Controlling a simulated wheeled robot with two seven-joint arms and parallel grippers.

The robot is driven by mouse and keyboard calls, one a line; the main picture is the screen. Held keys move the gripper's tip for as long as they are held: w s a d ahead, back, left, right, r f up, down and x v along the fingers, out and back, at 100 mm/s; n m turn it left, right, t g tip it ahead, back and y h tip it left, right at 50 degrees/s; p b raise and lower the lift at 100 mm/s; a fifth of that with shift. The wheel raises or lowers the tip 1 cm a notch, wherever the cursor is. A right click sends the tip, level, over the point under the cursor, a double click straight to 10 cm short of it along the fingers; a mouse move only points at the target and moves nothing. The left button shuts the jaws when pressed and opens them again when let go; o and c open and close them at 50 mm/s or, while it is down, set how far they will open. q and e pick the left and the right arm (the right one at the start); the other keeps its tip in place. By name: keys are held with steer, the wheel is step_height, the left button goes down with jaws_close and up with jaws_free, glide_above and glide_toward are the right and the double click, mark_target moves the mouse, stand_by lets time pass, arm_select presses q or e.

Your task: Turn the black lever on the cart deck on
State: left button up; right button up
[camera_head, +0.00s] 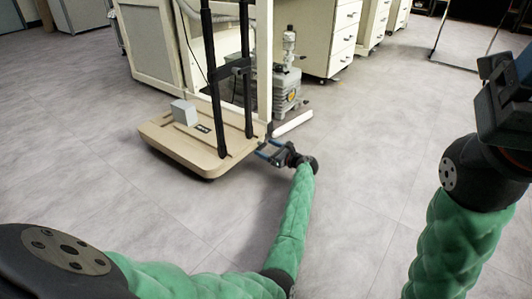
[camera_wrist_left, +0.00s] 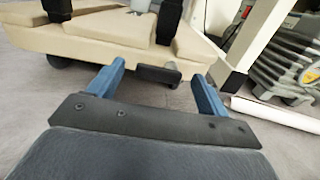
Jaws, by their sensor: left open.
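The beige cart deck (camera_head: 180,148) stands low on the floor, with black uprights rising from it. A small black bar, which looks like the lever (camera_wrist_left: 158,74), sits at the deck's near edge in the left wrist view. My left gripper (camera_head: 269,149) is open beside the deck's right corner in the head view. In the left wrist view its two blue fingers stand on either side of the lever, with gaps; I cannot tell the exact depth. My right gripper (camera_head: 505,100) is at the right edge of the head view, its fingers unclear.
A grey box (camera_head: 184,112) and a small dark plate (camera_head: 203,128) are on the deck. A grey pump (camera_head: 286,92) stands behind a white post (camera_head: 264,60), also near the right finger in the wrist view. White drawer cabinets (camera_head: 318,35) stand behind.

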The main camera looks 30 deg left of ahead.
arm_select(q)
steer(key=shift+a, duration=0.45)
